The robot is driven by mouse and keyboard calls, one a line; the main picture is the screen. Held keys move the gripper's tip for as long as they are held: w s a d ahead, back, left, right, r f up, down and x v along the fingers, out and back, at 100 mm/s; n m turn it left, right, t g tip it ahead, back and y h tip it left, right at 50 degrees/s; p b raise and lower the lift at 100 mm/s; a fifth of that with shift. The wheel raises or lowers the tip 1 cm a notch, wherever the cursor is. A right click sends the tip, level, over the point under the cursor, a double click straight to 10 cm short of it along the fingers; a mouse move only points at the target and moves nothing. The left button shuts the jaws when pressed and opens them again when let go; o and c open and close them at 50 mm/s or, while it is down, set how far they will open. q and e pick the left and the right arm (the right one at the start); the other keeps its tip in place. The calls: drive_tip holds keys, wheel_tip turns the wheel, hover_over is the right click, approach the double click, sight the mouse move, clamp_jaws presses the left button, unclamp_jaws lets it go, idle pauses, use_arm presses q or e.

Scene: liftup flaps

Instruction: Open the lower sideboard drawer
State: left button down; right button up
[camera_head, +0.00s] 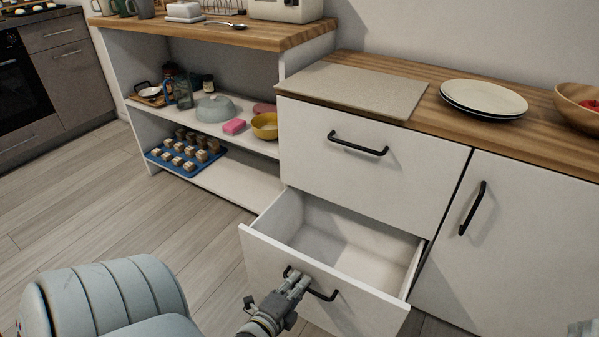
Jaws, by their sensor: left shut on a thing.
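The lower sideboard drawer (256,254) is pulled well out and its empty white inside shows. Its front carries a black bar handle (325,296). My left gripper (297,280) is at this handle, shut on it, with its fingers covering the handle's middle. The upper drawer (300,140) above is shut, with its own black handle (358,144). My right gripper is not in view; a small part at the bottom right corner cannot be made out clearly.
A cabinet door (520,240) with a black handle (472,208) is shut at the right. An open shelf (205,125) with dishes and a blue tray (157,158) stands at the left. A board (355,89), plates (483,97) and a bowl (570,107) sit on top. Floor at left is clear.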

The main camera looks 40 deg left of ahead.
use_arm(q)
drive_tip(key=c, duration=1.8)
unclamp_jaws()
drive_tip(key=shift+c, duration=0.2)
drive_tip(key=v, duration=0.7)
drive_tip(key=shift+s, duration=0.25)
